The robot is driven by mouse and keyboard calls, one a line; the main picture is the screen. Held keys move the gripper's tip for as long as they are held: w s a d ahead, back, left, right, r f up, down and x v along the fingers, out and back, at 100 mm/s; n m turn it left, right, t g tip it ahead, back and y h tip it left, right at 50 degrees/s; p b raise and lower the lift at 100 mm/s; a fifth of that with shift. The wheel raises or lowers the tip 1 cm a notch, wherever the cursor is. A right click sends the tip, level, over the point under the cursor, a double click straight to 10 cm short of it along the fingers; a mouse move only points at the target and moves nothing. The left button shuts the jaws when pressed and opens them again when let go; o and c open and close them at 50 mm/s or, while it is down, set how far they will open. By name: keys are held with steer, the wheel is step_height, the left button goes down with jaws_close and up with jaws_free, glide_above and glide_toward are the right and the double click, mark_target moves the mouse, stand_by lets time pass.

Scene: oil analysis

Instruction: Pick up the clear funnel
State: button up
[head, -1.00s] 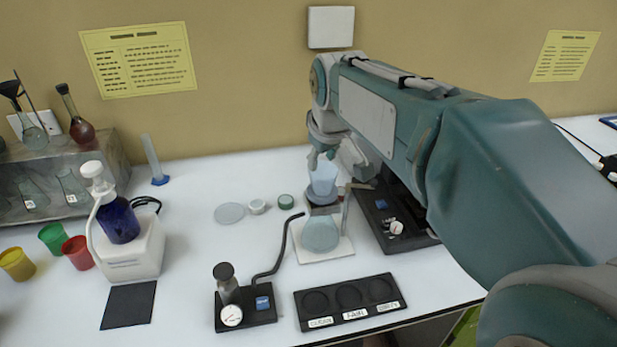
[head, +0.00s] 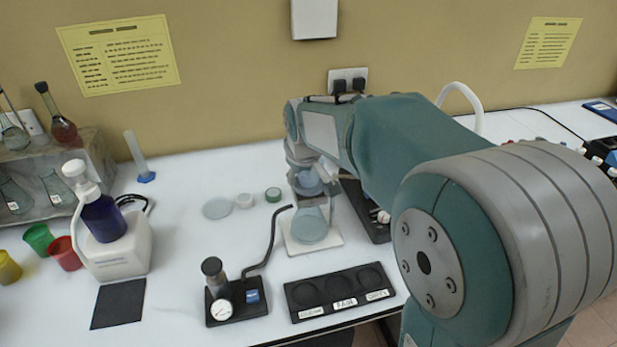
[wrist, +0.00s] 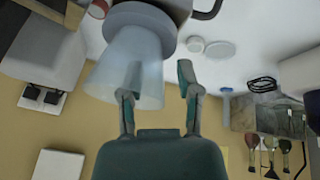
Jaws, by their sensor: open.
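The clear funnel (head: 308,184) is pale blue and see-through. It sits upright above a round flask (head: 309,224) on a white base in the head view, partly covered by my arm. In the wrist view the funnel (wrist: 125,62) looks large, turned over, with a grey ring (wrist: 145,20) at its narrow end. My gripper (wrist: 158,78) is open and very close to the funnel. Its left finger overlaps the funnel in the picture; its right finger is clear of it. I cannot tell whether any finger touches it.
A black tray with three round wells (head: 340,292) and a pump with gauge (head: 236,300) stand in front. A bent black tube runs from the pump towards the flask. A dark device (head: 368,215) stands close on the right. Small round dishes (head: 217,208) lie to the left.

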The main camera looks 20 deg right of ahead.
steer(key=shift+c, duration=0.3)
jaws_close()
steer(key=shift+r, duration=0.1)
steer(key=shift+r, duration=0.6)
steer(key=s+d+r, duration=0.1)
steer(key=s+r, duration=1)
steer(key=s, duration=0.3)
steer(key=shift+d+r, duration=0.25)
steer(key=shift+r, duration=0.05)
